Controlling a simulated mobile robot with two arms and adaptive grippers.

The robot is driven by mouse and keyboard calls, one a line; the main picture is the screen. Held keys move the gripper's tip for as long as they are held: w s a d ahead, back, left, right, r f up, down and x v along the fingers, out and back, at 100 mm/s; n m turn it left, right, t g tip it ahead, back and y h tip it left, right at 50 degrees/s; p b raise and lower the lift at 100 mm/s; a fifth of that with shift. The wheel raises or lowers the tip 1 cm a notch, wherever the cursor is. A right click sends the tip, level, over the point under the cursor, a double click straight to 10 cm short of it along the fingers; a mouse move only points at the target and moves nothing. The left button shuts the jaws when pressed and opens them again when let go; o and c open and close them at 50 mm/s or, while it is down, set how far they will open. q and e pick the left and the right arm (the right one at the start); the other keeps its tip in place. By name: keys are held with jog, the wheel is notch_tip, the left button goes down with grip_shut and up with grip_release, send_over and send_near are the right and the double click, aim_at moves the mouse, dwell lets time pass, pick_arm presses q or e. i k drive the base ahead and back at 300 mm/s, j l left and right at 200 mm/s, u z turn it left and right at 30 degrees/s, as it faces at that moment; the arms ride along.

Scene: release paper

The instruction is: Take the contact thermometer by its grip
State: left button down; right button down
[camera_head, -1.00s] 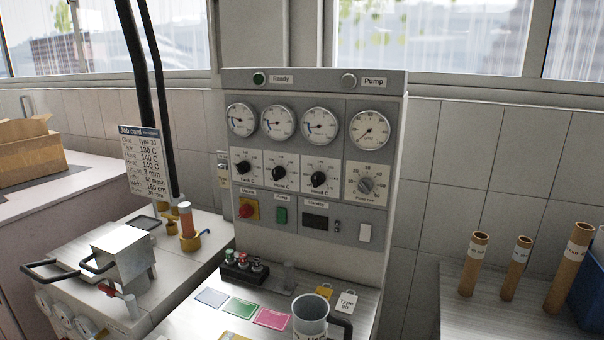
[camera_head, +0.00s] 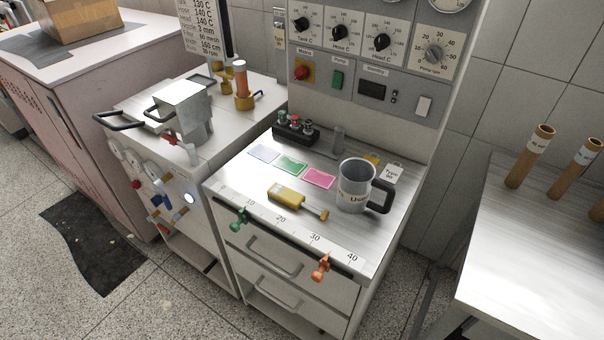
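A yellow hand-held tool (camera_head: 287,197), which looks like the contact thermometer, lies flat on the metal top of the drawer cabinet (camera_head: 225,183). Its thick yellow body, the grip, points left, and a thinner stem runs right to a small tip near the front edge. Nothing covers the grip. Neither of my grippers is in view.
A metal mug (camera_head: 354,187) with a dark handle stands just right of the tool. Green (camera_head: 291,164) and pink (camera_head: 318,178) cards lie behind it. A green clamp (camera_head: 238,219) and an orange clamp (camera_head: 320,268) hang on the front. Brown tubes (camera_head: 529,157) stand at right.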

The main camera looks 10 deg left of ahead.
aim_at(282, 194)
jog(key=i+j+z, duration=0.1)
jog(key=j+z, duration=0.25)
jog(key=j, duration=0.2)
jog(key=j+z, duration=0.35)
jog(key=j, duration=0.25)
